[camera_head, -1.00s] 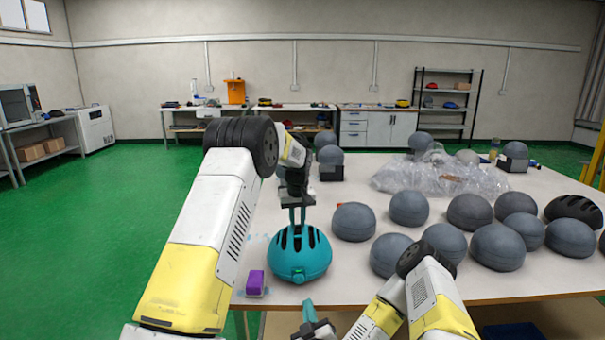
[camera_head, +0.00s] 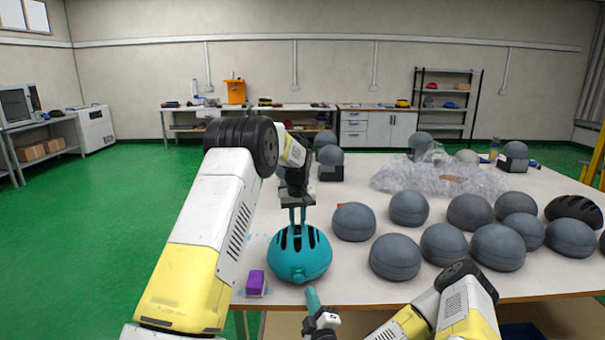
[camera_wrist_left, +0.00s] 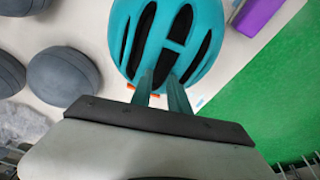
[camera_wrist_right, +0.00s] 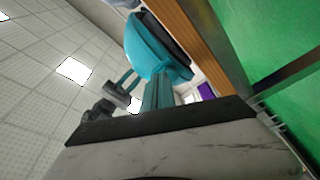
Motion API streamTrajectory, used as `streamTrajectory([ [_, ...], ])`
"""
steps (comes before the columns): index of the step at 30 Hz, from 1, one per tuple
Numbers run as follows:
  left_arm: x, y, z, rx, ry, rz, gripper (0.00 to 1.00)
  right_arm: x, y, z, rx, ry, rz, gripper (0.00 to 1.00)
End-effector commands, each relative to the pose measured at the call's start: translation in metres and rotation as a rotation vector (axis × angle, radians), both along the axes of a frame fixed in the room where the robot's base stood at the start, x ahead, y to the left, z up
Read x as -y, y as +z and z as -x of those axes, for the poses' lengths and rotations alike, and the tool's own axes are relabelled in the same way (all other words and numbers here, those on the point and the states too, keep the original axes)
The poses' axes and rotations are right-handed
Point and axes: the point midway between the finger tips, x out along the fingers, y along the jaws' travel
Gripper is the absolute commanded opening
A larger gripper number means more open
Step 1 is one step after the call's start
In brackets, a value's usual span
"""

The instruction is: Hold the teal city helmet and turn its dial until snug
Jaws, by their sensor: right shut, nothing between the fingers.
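The teal city helmet (camera_head: 287,262) sits upright on the table's near left part. It also shows in the left wrist view (camera_wrist_left: 203,24) and the right wrist view (camera_wrist_right: 148,52). A small green spot (camera_head: 298,272), perhaps the dial, shows low on its near side. My left gripper (camera_head: 297,224) points down from above, its two fingers slightly apart on a rib between the top vents, and looks shut on the helmet. My right gripper (camera_head: 312,294) is shut and empty, pointing up just below the helmet's near side. Whether its tips touch the helmet is unclear.
A purple block (camera_head: 255,281) lies just left of the helmet. Several grey domes (camera_head: 394,257) crowd the table to the right, with a black helmet (camera_head: 574,208) at the far right. Clear plastic wrap (camera_head: 430,178) lies behind them. The table's front edge (camera_head: 420,301) is close to my right arm.

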Motion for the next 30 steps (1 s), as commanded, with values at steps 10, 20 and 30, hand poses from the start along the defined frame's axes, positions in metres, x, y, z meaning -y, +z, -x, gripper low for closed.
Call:
streamTrajectory([
  [10,-0.001,-0.010,0.006,-0.022,0.000,-0.006,0.20,0.000,-0.001,-0.035,0.000,0.001,0.000,0.00],
  [20,-0.001,-0.010,0.006,-0.022,0.000,-0.006,0.20,0.000,-0.001,-0.039,0.000,0.000,-0.002,0.00],
  [30,-0.001,-0.010,0.006,-0.022,0.000,-0.006,0.20,-0.002,-0.001,-0.039,-0.001,0.001,-0.002,0.00],
])
